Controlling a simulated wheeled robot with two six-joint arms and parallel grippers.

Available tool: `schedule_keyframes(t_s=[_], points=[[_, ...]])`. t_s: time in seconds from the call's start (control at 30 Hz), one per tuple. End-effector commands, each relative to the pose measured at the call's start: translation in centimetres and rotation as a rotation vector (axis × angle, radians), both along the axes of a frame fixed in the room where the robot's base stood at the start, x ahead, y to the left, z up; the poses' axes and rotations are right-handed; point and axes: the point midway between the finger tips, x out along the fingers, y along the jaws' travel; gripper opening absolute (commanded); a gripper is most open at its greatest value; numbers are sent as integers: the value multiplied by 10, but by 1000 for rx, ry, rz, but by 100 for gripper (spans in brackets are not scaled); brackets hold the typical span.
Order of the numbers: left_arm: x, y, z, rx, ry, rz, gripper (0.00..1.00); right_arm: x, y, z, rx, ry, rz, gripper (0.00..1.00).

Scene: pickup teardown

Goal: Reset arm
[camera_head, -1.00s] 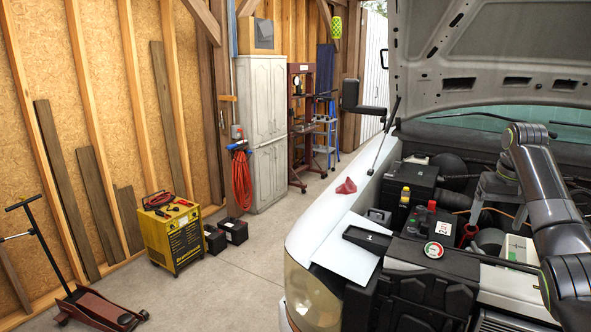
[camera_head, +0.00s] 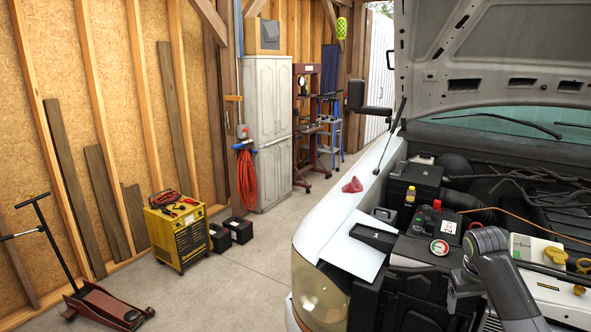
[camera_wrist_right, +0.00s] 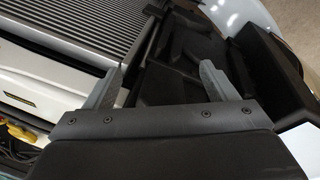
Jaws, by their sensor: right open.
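My right arm comes in from the right edge in the head view, low over the front of the engine bay. Its gripper (camera_head: 463,288) hangs over the dark plastic at the front of the bay; its fingers are hard to make out there. In the right wrist view the gripper (camera_wrist_right: 162,78) is open, its two grey fingers wide apart with nothing between them. Below them lie black plastic parts and a ribbed grey radiator or grille (camera_wrist_right: 75,35). My left gripper is in neither view.
The pickup's raised hood (camera_head: 500,50) hangs above the bay. A red cloth-like item (camera_head: 352,185) lies on the white fender. A battery-like black box (camera_head: 415,180) and round gauge (camera_head: 439,247) stand close by.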

Motion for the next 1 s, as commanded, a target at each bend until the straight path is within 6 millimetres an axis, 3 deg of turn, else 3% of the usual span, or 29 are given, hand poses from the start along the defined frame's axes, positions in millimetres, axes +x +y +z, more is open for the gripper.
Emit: schedule_keyframes(t_s=[0.03, 0.2, 0.4, 0.5, 0.63, 0.8, 1.0], points=[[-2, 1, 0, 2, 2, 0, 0, -15, 9, -26, -8, 6, 25, 79], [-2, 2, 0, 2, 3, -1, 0, -65, 36, -88, -20, -2, 92, 79], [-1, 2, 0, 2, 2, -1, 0, -139, 68, -141, -9, -25, 148, 79], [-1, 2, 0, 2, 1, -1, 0, -179, 84, -157, 3, -42, 163, 79], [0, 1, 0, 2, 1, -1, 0, -232, 102, -168, 19, -69, 167, 79], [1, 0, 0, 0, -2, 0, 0, -293, 120, -165, 36, -107, 151, 79], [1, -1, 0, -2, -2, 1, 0, -338, 130, -153, 40, -139, 123, 79]])
